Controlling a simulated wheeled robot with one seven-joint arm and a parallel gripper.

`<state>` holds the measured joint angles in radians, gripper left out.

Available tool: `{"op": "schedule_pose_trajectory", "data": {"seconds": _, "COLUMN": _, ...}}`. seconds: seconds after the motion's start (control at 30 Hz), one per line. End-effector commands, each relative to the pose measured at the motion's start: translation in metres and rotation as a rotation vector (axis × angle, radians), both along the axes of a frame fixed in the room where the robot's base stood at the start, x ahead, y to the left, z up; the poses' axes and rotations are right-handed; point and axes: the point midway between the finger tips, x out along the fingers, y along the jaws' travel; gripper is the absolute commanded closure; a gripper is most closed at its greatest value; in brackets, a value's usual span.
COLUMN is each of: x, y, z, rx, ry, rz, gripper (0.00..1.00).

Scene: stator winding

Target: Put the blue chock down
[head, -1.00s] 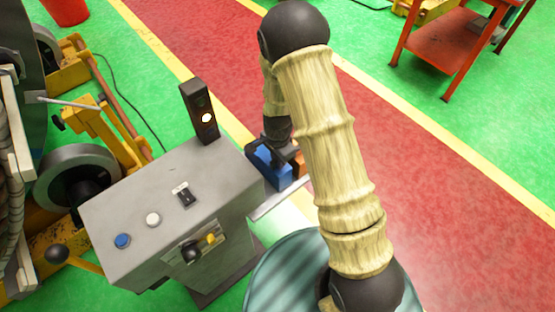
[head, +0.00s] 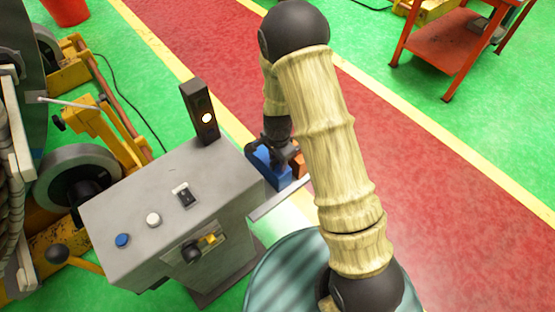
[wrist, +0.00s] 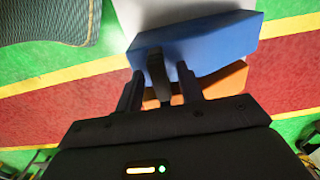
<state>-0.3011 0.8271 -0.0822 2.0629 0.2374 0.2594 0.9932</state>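The blue chock (head: 268,172) rests on a light grey shelf (head: 280,199) beside the grey control cabinet in the head view. It also shows in the wrist view (wrist: 205,40), with a dark upright handle (wrist: 157,78) on its near side. My gripper (wrist: 158,80) is at the chock, its two dark fingers on either side of the handle with gaps showing, so it looks open. In the head view my gripper (head: 270,147) is just above the chock. An orange block (wrist: 222,82) lies close beside the blue chock, partly hidden.
The grey control cabinet (head: 175,205) with buttons and a lit lamp post (head: 203,115) stands left of my gripper. Yellow machinery with rollers (head: 80,170) is further left. A red cart (head: 450,45) stands at the upper right. The red floor lane is clear.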

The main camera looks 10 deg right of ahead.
Motion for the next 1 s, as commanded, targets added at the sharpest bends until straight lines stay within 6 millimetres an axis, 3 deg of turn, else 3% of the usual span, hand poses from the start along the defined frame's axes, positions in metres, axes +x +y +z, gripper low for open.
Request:
{"op": "schedule_pose_trajectory", "data": {"seconds": 0.6, "x": 0.0, "y": 0.001, "z": 0.106, "rx": 0.001, "ry": -0.003, "rz": 0.002, "gripper": 0.62}}
{"op": "schedule_pose_trajectory", "data": {"seconds": 1.0, "x": 0.0, "y": 0.0, "z": 0.115, "rx": 0.0, "ry": 0.0, "rz": 0.001, "gripper": 0.62}}
